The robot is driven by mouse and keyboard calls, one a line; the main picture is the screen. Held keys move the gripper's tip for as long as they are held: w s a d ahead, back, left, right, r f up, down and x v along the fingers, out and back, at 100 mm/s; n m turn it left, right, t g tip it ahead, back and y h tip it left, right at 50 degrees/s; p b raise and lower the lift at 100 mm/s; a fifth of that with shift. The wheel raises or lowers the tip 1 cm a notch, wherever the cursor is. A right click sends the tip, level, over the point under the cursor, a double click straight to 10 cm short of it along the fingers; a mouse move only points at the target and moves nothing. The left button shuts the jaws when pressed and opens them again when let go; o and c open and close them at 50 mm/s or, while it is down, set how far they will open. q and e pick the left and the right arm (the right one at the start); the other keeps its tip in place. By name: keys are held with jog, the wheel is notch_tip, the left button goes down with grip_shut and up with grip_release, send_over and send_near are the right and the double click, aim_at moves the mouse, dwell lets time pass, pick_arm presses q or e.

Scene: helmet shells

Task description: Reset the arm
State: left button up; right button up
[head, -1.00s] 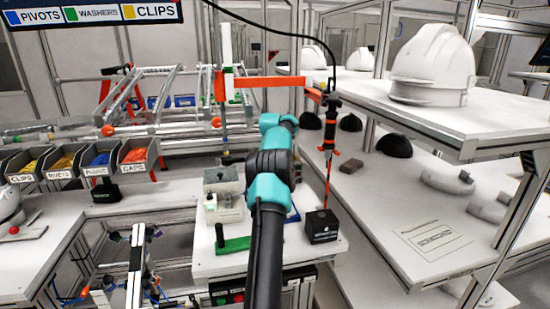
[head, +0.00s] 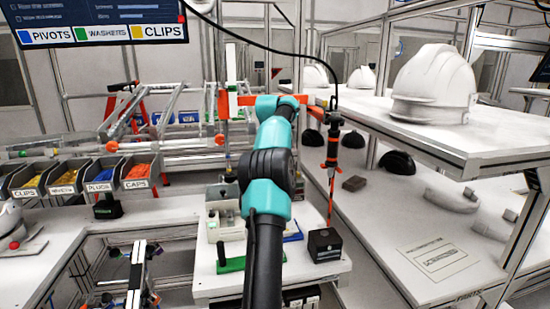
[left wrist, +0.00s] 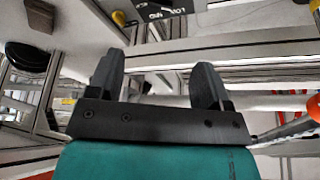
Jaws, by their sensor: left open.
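One teal and black arm of mine (head: 268,180) rises from the bottom middle of the head view. It reaches up over the small white bench, and its far end bends near the orange bar. No fingertips show in the head view. In the left wrist view my left gripper (left wrist: 160,85) has its two dark fingers well apart with nothing between them. Behind the fingers are blurred metal rails and a dark labelled block at the top. My right gripper shows in neither view.
A driver tool (head: 332,145) hangs right of my arm. Labelled bins (head: 138,172) stand left. A white helmet shell (head: 435,80) sits on the right upper shelf (head: 500,135).

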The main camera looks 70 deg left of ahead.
pick_arm(q)
jog(key=shift+v, duration=1)
jog(key=shift+w+r, duration=0.1)
